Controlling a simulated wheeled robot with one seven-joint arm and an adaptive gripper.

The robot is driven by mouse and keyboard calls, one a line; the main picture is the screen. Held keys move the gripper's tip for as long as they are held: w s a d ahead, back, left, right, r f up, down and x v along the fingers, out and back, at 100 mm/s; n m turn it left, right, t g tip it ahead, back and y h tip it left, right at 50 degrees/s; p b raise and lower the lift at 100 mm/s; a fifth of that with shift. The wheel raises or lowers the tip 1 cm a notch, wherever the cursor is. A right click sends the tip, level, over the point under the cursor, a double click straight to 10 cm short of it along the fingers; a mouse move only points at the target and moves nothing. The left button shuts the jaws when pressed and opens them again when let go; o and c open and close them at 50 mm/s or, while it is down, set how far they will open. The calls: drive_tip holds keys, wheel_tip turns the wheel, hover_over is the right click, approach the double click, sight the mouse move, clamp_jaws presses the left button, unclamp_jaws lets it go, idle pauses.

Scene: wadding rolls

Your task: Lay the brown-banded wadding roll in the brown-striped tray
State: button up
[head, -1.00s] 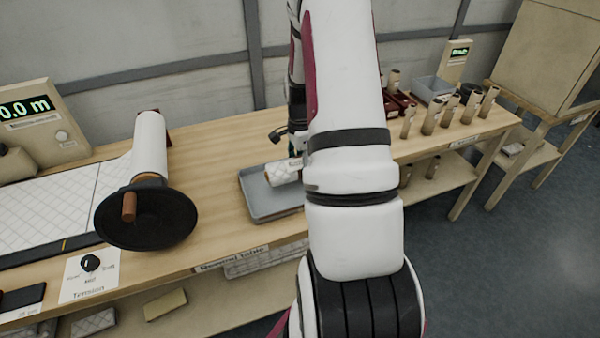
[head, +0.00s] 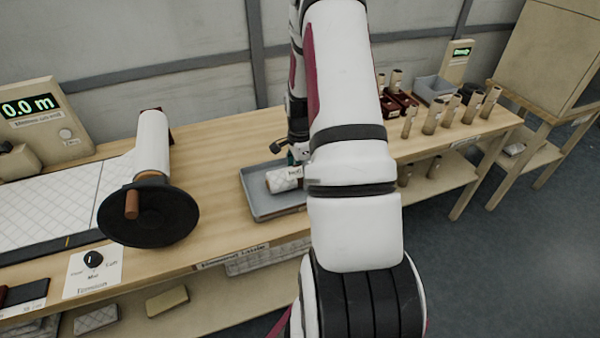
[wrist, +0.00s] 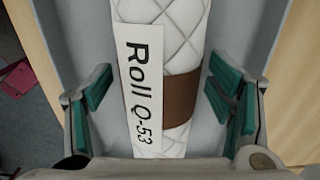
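The wadding roll (head: 283,180) is white and quilted, with a label reading "Roll Q-53" and a brown band; both show in the wrist view (wrist: 176,50). It appears to lie in a grey tray (head: 258,207) on the table. The tray's grey floor shows beside the roll in the wrist view (wrist: 72,22). No brown stripe on the tray is visible. My gripper (wrist: 160,82) is open, its green pads on either side of the roll near the band. My arm hides the tray's right part in the head view.
A winding device with a black disc (head: 150,215) and white roll stands left. Several brown tubes (head: 452,112), dark red trays (head: 400,103) and another grey bin (head: 432,88) stand at the right. Bare wood lies between winder and tray.

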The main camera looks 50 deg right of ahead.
sight(299, 167)
drive_tip(key=shift+r, duration=0.1)
wheel_tip(299, 167, up, 12)
drive_tip(key=shift+b, duration=0.55)
drive_tip(key=w+a+r+n+t+h, duration=0.1)
drive_tip(key=a+r+n+t, duration=0.1)
drive_tip(key=a+r+n, duration=1.2)
drive_tip(key=s+a+r+n+t, duration=0.1)
drive_tip(key=s+a+r+n, duration=0.1)
drive_tip(key=a, duration=0.4)
drive_tip(key=s+a+r+n+t, duration=0.1)
drive_tip(key=s+a+r+n, duration=0.2)
drive_tip(key=s+a+n, duration=0.2)
drive_tip(key=s+a+r+n+t+y, duration=0.1)
drive_tip(key=s+a+r+n, duration=0.2)
drive_tip(key=a, duration=0.6)
drive_tip(key=shift+s+r, duration=0.15)
drive_tip(key=shift+s, duration=1.05)
